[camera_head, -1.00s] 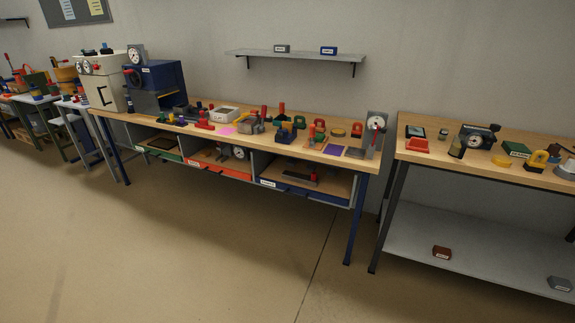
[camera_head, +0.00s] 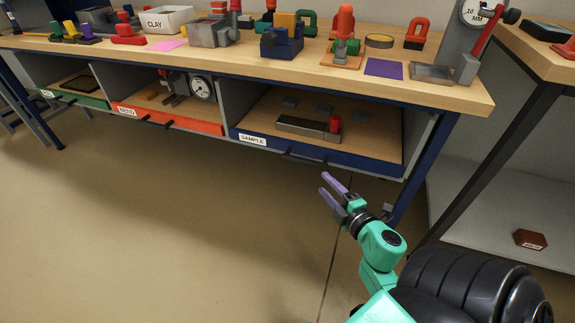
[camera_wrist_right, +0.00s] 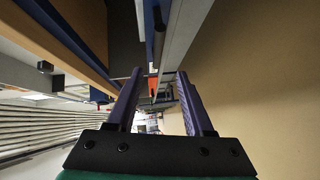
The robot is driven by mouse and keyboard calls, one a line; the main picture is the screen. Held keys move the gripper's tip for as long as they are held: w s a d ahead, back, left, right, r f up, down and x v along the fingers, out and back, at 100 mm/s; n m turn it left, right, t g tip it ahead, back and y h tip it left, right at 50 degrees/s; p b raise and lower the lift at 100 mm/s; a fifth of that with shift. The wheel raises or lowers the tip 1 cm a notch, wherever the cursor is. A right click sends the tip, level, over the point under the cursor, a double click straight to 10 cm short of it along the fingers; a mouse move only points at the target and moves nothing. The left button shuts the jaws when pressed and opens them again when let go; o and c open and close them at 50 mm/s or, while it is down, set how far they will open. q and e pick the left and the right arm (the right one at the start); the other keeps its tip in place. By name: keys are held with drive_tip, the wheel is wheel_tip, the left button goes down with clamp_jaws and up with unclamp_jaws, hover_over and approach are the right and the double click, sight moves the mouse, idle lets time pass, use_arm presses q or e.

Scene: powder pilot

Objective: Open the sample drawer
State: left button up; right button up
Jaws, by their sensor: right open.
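The sample drawer (camera_head: 352,159) has a blue front with a white SAMPLE label (camera_head: 253,139) and sits under the right end of the bench, its front about level with the bench frame. Its dark bar handle (camera_head: 305,158) is on the front. A grey block with a red part (camera_head: 308,128) lies inside. My right gripper (camera_head: 323,183) is open and empty, just in front of and slightly below the handle's right end, apparently apart from it. In the right wrist view, its purple fingers (camera_wrist_right: 160,72) point along the drawer fronts. My left gripper is out of view.
The red-fronted drawer (camera_head: 185,123) and green-fronted drawer (camera_head: 75,97) sit to the left. The wooden bench top (camera_head: 420,92) overhangs the drawers and carries many items. A blue bench leg (camera_head: 420,170) stands right of the gripper. The floor in front is clear.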

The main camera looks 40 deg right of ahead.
sight(303, 161)
drive_tip(key=x, duration=1.3)
drive_tip(key=shift+w+r+b, duration=0.15)
drive_tip(key=shift+r+b, duration=0.05)
drive_tip(key=shift+b, duration=0.2)
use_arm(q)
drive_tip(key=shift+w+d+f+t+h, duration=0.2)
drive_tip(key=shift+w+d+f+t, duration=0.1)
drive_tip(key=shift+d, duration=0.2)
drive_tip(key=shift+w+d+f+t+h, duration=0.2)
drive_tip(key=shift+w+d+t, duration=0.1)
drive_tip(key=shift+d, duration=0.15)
use_arm(e)
clamp_jaws()
